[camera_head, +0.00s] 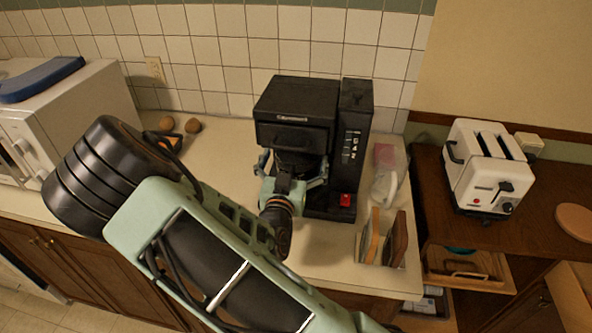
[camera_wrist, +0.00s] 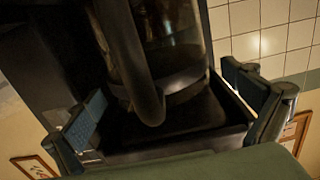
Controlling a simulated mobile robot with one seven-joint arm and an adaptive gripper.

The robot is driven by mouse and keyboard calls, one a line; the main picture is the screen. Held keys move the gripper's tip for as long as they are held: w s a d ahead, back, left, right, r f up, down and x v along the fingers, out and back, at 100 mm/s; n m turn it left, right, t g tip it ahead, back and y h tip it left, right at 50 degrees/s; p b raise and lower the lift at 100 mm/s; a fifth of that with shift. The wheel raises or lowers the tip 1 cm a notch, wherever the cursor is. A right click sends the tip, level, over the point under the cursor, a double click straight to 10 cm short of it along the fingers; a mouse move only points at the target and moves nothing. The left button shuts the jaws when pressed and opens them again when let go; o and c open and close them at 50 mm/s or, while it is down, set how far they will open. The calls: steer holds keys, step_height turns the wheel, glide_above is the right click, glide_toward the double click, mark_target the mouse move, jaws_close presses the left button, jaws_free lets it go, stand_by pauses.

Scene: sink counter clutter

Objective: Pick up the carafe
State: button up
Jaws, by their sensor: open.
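The carafe (camera_wrist: 182,35) is dark glass with a dark curved handle (camera_wrist: 130,62). It sits on the base plate of the black coffee maker (camera_head: 295,112). In the head view its dark body (camera_head: 297,160) is mostly hidden behind my gripper (camera_head: 291,171). My gripper is open in front of the coffee maker. In the wrist view my gripper's (camera_wrist: 163,88) two fingers are spread wide, one on each side of the carafe and handle. The handle lies between them and points toward the wrist camera. I cannot tell whether either finger touches the carafe.
A white microwave (camera_head: 85,110) with a blue item on top stands at left. Brown round items (camera_head: 192,125) lie near the wall. Wooden boards (camera_head: 395,240) stand upright right of the coffee maker. A white toaster (camera_head: 485,165) is on a lower wooden cabinet. The counter front is partly clear.

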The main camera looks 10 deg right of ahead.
steer(key=shift+w+d, duration=0.15)
steer(key=shift+w, duration=0.25)
steer(key=c, duration=2.1)
steer(key=shift+c, duration=0.4)
steer(key=shift+r, duration=0.15)
